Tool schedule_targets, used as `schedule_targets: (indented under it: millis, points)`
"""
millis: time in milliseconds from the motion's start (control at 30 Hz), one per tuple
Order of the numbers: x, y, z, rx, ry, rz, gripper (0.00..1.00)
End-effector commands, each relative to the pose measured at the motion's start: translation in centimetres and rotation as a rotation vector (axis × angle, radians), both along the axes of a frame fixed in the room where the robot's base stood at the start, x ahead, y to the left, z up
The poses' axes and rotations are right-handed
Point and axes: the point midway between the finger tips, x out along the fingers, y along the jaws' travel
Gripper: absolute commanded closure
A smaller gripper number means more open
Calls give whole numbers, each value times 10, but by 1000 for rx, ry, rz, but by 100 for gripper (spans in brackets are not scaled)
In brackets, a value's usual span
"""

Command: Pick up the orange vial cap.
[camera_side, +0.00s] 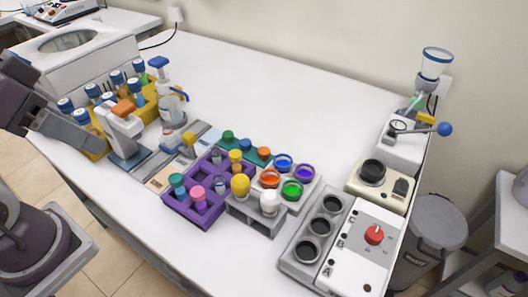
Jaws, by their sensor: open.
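An orange cap (264,153) sits at the right end of the teal rack (217,142), beside a blue cap (246,144) and a green cap (228,136). It looks upright and nothing covers it from above. My gripper (92,142) is at the left edge, beside the yellow vial rack, and well apart from the orange cap. It is open; its fingertips are small and hard to make out.
A purple rack (208,222) with capped vials stands in front of the teal rack. Dishes of coloured liquid, including blue (284,161), are close on the right. A white instrument with an orange top (122,107) stands near my gripper.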

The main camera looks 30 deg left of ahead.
Motion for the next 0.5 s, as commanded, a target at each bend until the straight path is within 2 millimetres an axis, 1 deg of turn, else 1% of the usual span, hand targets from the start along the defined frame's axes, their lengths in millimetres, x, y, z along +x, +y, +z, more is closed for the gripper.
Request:
schedule_targets:
  millis: [67,133,167,200,267,300,367,400,467,500]
  points:
    - [0,0,0,0,1,-1,44]
    - [8,-1,5,11,13,-24,44]
    - [16,-2,8,20,24,-46,44]
    - [30,-3,14,39,47,-90,44]
    - [63,-8,23,76,92,-184,44]
    - [89,-12,26,103,124,-259,44]
    - [130,-21,23,142,171,-375,44]
    - [157,-27,16,165,203,-453,44]
    - [197,-39,-1,196,247,-570,44]
    - [222,-47,-17,215,276,-649,44]
